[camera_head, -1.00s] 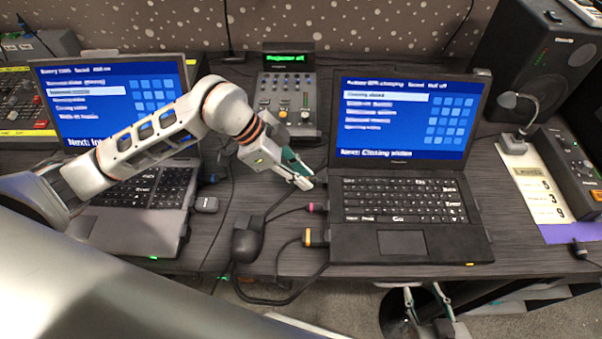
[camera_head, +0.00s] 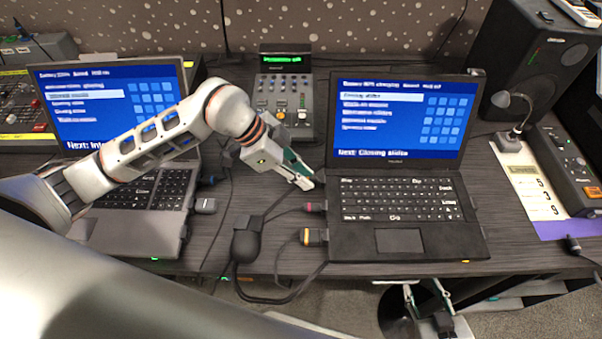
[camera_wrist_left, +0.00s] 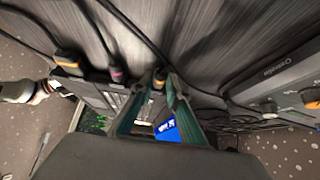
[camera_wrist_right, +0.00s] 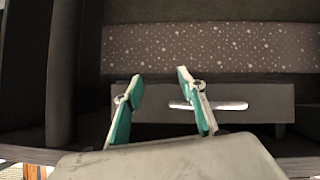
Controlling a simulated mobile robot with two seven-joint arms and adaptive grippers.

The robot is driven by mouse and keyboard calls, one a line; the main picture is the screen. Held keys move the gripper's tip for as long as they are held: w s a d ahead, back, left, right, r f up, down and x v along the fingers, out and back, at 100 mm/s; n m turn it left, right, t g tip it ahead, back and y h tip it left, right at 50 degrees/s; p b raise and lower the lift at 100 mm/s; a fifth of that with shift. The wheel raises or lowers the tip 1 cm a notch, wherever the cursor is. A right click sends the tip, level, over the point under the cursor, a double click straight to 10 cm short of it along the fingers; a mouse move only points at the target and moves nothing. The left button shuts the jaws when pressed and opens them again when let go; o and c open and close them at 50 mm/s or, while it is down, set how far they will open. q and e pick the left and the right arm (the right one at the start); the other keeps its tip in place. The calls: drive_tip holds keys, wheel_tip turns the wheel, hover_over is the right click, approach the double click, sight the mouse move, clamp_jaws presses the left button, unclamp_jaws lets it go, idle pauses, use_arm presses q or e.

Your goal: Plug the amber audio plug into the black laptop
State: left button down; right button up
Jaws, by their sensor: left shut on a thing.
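The black laptop (camera_head: 350,243) stands open at the right of the desk; its left edge shows in the left wrist view. My left gripper (camera_head: 306,181) is close beside that left edge, toward the hinge. In the left wrist view, my left gripper (camera_wrist_left: 161,88) is shut on the small amber plug (camera_wrist_left: 159,77). The plug is hidden in the head view. I cannot tell whether its tip touches the laptop's side. My right gripper (camera_head: 422,290) is open and empty, low in front of the desk; its spread fingers also show in the right wrist view (camera_wrist_right: 160,92).
A pink plug (camera_head: 315,207) and a larger orange-banded plug (camera_head: 314,237) sit at the black laptop's left side, nearer the front. A dark cable lump (camera_head: 245,244) lies left of them. A grey laptop (camera_head: 120,232) stands left; a fader console (camera_head: 285,100) stands behind.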

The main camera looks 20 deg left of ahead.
use_arm(q)
drive_tip(key=shift+d+p, duration=0.3)
drive_tip(key=shift+p, duration=0.2)
idle(1.0)
drive_tip(key=shift+d, duration=0.1)
idle(0.4)
drive_tip(key=c, duration=1.9)
unclamp_jaws()
drive_tip(key=shift+d, duration=0.1)
drive_tip(key=v, duration=1.2)
